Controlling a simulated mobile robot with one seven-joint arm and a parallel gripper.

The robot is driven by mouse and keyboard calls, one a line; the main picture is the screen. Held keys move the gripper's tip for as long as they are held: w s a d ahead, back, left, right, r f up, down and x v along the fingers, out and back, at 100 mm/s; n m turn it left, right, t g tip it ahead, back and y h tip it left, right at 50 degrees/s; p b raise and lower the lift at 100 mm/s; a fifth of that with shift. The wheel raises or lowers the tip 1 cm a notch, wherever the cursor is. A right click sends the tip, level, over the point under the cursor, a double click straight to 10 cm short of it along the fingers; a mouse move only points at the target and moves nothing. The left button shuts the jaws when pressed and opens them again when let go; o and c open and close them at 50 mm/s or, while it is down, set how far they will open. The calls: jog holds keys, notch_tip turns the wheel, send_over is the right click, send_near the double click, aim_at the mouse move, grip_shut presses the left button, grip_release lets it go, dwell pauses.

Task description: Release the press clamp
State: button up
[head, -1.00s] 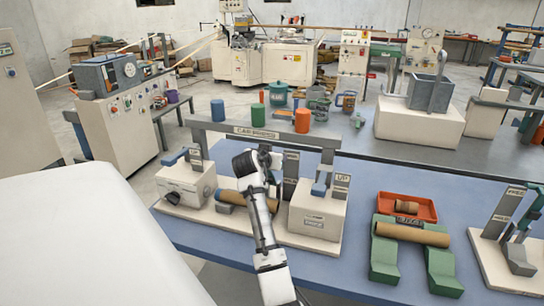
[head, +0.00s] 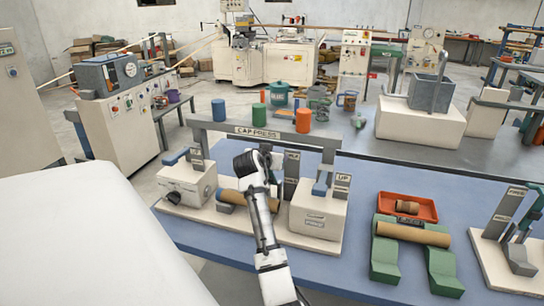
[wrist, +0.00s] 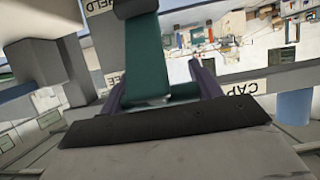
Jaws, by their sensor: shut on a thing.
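The cap press (head: 256,133) stands on the blue table, with a brown tube (head: 262,203) lying between its two pale end blocks. My gripper (wrist: 158,82) is at the middle of the press and is shut on a green clamp lever (wrist: 145,50), which stands between the two fingers in the wrist view. A grey post beside the lever carries partly cut-off labels, one ending in "ELD" (wrist: 100,4) and one in "EE" (wrist: 115,78). In the head view my arm hides the lever and fingertips.
To the right are a green cradle with a brown tube (head: 413,234), a red tray (head: 430,207) and another labelled clamp fixture (head: 510,225). Blue table lies bare between them.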

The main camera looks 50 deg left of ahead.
jog(key=o, duration=1.4)
jog(key=shift+f, duration=0.5)
jog(key=shift+r, duration=0.1)
jog(key=shift+s+d+r+p, duration=0.15)
jog(key=shift+s+r+p, duration=0.1)
jog(key=shift+r+p, duration=0.35)
jog(key=shift+s+d+r+p, duration=0.3)
jog(key=shift+s+r+p, duration=0.15)
jog(key=shift+r, duration=0.4)
jog(key=shift+s+d+r+p, duration=0.25)
jog(key=shift+s+r+p, duration=0.25)
jog(key=shift+r, duration=0.4)
jog(key=shift+s+d+r+p, duration=0.3)
jog(key=shift+s+r+p, duration=0.15)
jog(key=shift+r, duration=0.4)
jog(key=shift+s+d+r, duration=0.45)
jog(key=shift+s+r, duration=0.25)
jog(key=shift+r, duration=0.45)
jog(key=shift+s+d+r, duration=0.4)
jog(key=shift+s+r, duration=0.3)
jog(key=shift+r, duration=0.5)
jog(key=shift+s+d+r, duration=0.45)
jog(key=shift+s+r, duration=0.25)
jog(key=shift+r, duration=0.45)
jog(key=b+v, duration=0.4)
jog(key=v, duration=0.9)
jog(key=shift+s+d+r+b, duration=0.1)
jog(key=shift+s+r+b, duration=0.2)
jog(key=shift+s, duration=0.05)
